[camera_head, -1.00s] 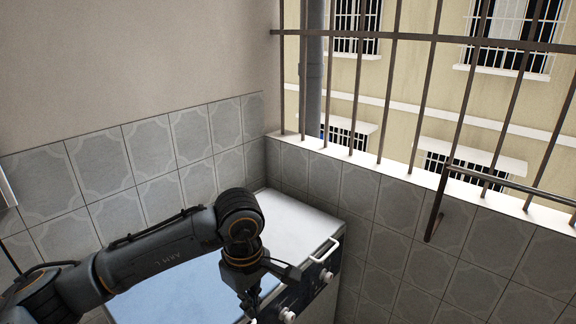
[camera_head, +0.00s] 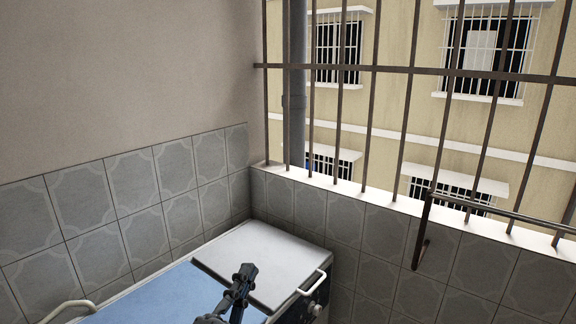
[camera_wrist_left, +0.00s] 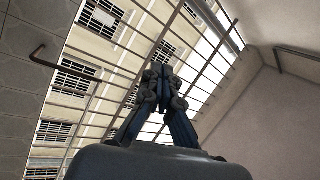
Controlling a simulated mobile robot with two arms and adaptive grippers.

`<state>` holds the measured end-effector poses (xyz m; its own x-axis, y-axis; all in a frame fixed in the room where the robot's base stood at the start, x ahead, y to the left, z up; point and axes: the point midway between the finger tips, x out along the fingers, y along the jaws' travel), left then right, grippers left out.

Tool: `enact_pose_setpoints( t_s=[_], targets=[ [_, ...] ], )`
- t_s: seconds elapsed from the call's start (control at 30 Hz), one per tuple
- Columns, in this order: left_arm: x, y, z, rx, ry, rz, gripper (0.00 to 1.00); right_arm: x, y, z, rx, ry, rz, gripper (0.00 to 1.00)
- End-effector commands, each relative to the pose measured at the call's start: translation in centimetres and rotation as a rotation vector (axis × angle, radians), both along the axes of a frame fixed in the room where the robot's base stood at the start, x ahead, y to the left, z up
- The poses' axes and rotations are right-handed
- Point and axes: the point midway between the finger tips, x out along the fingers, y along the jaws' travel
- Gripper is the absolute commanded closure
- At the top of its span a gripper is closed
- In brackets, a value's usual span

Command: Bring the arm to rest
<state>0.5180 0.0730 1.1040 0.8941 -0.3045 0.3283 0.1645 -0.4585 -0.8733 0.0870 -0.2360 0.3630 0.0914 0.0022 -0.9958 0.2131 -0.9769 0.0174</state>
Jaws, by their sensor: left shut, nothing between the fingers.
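My left gripper (camera_head: 243,274) shows at the bottom of the head view, pointing up in front of the white and blue appliance top. In the left wrist view, its two fingers (camera_wrist_left: 160,72) meet at their tips, with nothing between them. Behind them are window bars and the bright sky. Most of the left arm is below the head view. My right gripper is in neither view. No tumblers are in view.
A white appliance (camera_head: 262,262) with a blue panel (camera_head: 165,297) and handles stands in the tiled corner. Grey tiled walls (camera_head: 105,205) are behind it. A barred window (camera_head: 400,120) with a white sill is at the right.

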Motion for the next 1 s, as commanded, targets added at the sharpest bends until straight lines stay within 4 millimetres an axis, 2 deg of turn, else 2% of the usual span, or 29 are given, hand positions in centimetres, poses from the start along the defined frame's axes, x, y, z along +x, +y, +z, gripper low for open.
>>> enact_pose_setpoints(
  t_s=[0.03, 0.17, 0.2, 0.3, 0.4, 0.5, 0.6, 0.8, 1.0],
  targets=[
    [0.1, 2.3, -3.2, -0.091, 0.151, 0.057, 1.00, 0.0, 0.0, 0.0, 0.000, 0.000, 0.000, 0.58],
    [-1.5, 7.2, -11.7, -0.306, 0.525, 0.205, 1.00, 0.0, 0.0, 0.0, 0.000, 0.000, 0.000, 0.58],
    [-2.7, 8.4, -14.3, -0.365, 0.635, 0.250, 1.00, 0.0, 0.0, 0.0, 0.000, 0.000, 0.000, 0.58],
    [-6.5, 10.6, -20.2, -0.495, 0.892, 0.360, 1.00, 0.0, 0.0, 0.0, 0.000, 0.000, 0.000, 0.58],
    [-10.7, 11.9, -24.4, -0.588, 1.099, 0.454, 1.00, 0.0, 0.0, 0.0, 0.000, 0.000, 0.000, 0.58],
    [-14.7, 12.6, -27.4, -0.656, 1.265, 0.533, 1.00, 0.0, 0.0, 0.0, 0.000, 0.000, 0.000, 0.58],
    [-18.5, 13.0, -29.4, -0.708, 1.408, 0.603, 1.00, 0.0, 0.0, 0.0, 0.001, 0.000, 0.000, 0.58],
    [-25.5, 13.2, -32.0, -0.779, 1.649, 0.731, 1.00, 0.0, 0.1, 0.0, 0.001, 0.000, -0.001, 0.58],
    [-23.7, 13.0, -38.0, -0.763, 1.658, 0.735, 1.00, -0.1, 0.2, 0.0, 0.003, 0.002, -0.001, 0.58]
  ],
)
